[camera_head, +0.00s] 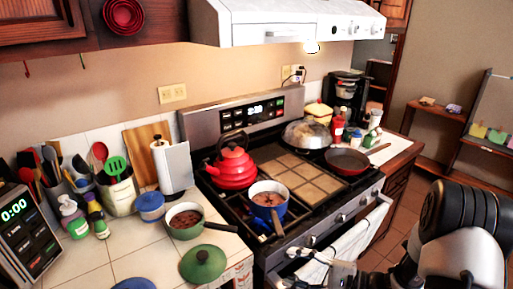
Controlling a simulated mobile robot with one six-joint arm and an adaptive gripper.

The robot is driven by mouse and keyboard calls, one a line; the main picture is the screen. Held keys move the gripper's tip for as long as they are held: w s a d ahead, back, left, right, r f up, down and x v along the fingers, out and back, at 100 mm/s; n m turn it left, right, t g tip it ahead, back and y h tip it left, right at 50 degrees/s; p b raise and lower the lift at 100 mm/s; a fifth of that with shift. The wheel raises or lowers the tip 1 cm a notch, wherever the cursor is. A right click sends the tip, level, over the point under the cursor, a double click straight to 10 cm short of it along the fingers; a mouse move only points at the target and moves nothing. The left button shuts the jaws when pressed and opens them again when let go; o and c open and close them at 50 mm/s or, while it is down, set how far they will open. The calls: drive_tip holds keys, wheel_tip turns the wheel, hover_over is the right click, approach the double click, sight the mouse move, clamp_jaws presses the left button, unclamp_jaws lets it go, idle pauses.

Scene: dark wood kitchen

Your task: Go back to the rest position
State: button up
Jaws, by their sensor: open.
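My gripper (298,267) is at the bottom middle of the head view, in front of the oven. Its jaws are open with nothing seen between them. It appears close to the white towel (345,243) on the oven's front, but I cannot tell if they touch. My arm comes in from the lower right. A blue pot (268,199) with brown food stands on the stove's front left, apart from my gripper. A green pot (185,222) with similar food stands on the left counter, with a green lid (203,263) in front of it.
A red kettle (232,168), a lidded pan (307,134) and a red pan (347,160) stand on the stove (222,209). Utensil holders (119,194) and a microwave (27,236) crowd the left counter. Floor (392,243) shows at the right, past the cabinets.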

drive_tip(key=s+a+r+n+g+h, duration=0.35)
drive_tip(key=s+r, duration=0.25)
drive_tip(key=s, duration=0.2)
drive_tip(key=s+a+r+n+g+h, duration=0.25)
drive_tip(key=s+r+n+g, duration=0.2)
drive_tip(key=s, duration=0.25)
drive_tip(key=s+d+r+n+t+h, duration=0.4)
drive_tip(key=s+d+r+t+h, duration=0.2)
drive_tip(key=s+d+r+h, duration=0.1)
drive_tip(key=shift+s+d+h, duration=0.45)
drive_tip(key=shift+d+h, duration=0.6)
drive_tip(key=shift+h, duration=0.05)
